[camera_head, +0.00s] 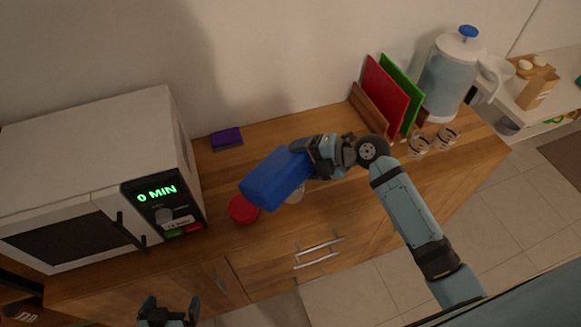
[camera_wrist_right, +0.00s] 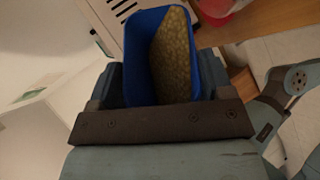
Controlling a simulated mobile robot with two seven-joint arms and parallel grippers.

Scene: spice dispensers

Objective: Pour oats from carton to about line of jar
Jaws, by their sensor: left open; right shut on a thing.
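My right gripper (camera_head: 318,155) is shut on the blue carton (camera_head: 275,178) and holds it tilted above the counter, its far end toward the lower left. In the right wrist view the carton (camera_wrist_right: 143,60) is open at the top and holds oats (camera_wrist_right: 176,55), whose surface lies slanted against one wall. A clear jar (camera_head: 296,193) stands partly hidden behind the carton; its fill line and contents cannot be made out. A round red thing (camera_head: 243,209), perhaps a lid, is by the carton's lower end. My left gripper (camera_head: 168,314) is open and empty at the bottom edge, in front of the counter.
A microwave (camera_head: 95,180) reading 0 MIN stands at the left, with a purple sponge (camera_head: 227,138) beside it. Red (camera_head: 384,93) and green (camera_head: 405,90) boards, glasses (camera_head: 419,145) and a large pitcher (camera_head: 452,75) stand at the right.

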